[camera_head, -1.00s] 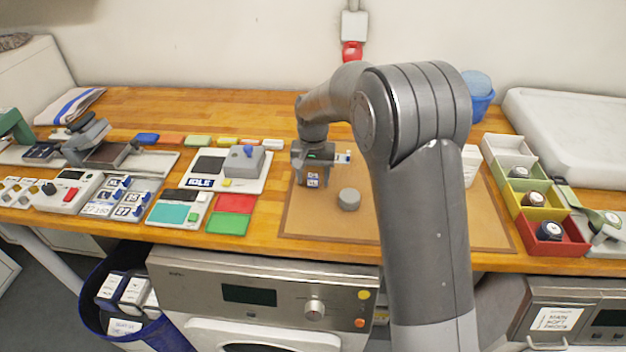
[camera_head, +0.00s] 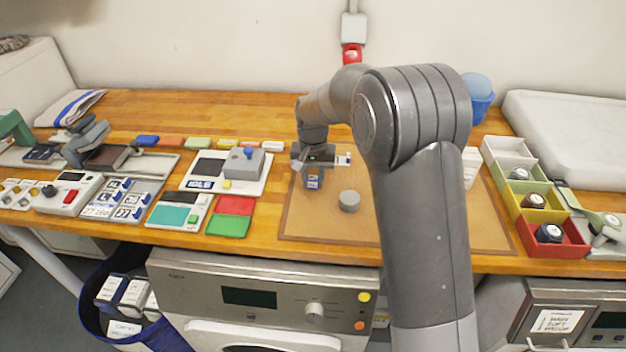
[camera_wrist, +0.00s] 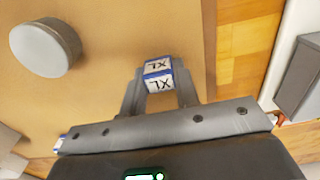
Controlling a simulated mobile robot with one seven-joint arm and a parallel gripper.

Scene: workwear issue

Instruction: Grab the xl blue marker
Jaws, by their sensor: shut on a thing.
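The XL blue marker (camera_wrist: 158,75) is a small white block with blue edges and "XL" printed on its faces. In the wrist view it sits between the two fingertips of my gripper (camera_wrist: 160,92), which is shut on it. In the head view the marker (camera_head: 313,183) shows below my gripper (camera_head: 312,172), over the left part of the tan mat (camera_head: 400,225). The fingers hide part of its sides. I cannot tell whether its base touches the mat.
A grey round knob-like piece (camera_head: 349,201) stands on the mat, right of the gripper. A small blue-and-white piece (camera_head: 343,159) shows behind and right of the gripper. A grey box on a white panel (camera_head: 242,163) is to the left. Colored bins (camera_head: 570,246) stand at the right.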

